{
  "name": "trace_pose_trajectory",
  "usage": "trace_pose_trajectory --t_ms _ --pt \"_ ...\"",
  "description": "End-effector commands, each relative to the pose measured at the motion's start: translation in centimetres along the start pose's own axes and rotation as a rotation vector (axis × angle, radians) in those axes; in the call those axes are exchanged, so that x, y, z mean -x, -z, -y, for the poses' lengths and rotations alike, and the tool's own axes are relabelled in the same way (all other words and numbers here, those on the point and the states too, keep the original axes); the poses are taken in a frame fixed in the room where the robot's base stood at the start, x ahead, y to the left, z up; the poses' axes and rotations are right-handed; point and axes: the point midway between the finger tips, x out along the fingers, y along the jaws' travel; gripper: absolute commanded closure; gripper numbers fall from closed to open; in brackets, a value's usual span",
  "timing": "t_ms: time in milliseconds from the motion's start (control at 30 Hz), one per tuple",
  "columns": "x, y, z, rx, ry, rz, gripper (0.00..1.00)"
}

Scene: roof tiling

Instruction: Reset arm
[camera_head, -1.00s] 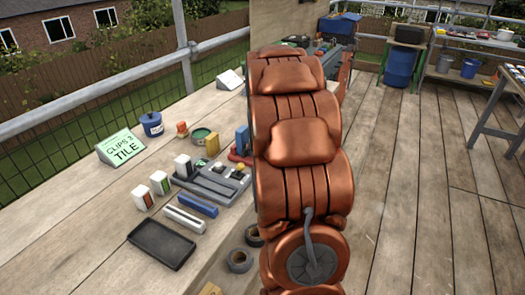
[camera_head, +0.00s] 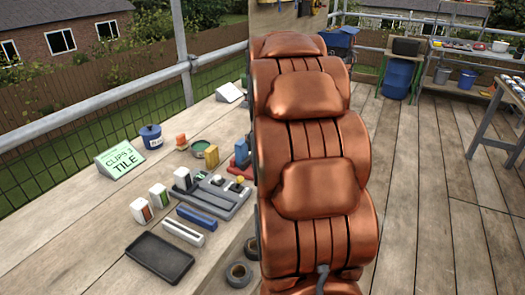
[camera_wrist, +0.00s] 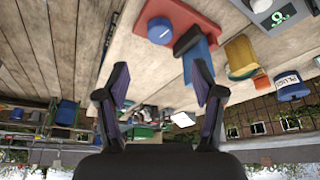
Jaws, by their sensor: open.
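My gripper (camera_wrist: 162,78) shows in the wrist view with its two dark fingers spread wide apart and nothing between them. The wrist view is upside down, with the wooden bench top along its upper edge. In the head view my copper-coloured arm (camera_head: 318,135) stands upright across the middle, and my gripper is hidden from there.
The wooden bench holds a green sign (camera_head: 120,168), a black tray (camera_head: 160,258), a blue tub (camera_head: 152,136), a grey rack (camera_head: 215,195) and a yellow block (camera_head: 212,156). A red base with a blue knob (camera_wrist: 160,31) lies near my fingers. The deck at right (camera_head: 440,200) is clear.

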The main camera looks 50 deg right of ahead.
Motion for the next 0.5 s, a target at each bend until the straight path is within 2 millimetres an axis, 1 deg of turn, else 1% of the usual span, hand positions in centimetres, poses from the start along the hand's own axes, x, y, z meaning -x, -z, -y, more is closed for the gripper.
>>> trace_pose_trajectory --t_ms 133,500 --pt "0.68 -0.05 0.0 0.0 0.0 0.001 0.32" --pt "0.77 -0.01 0.0 0.0 0.0 0.0 0.32"
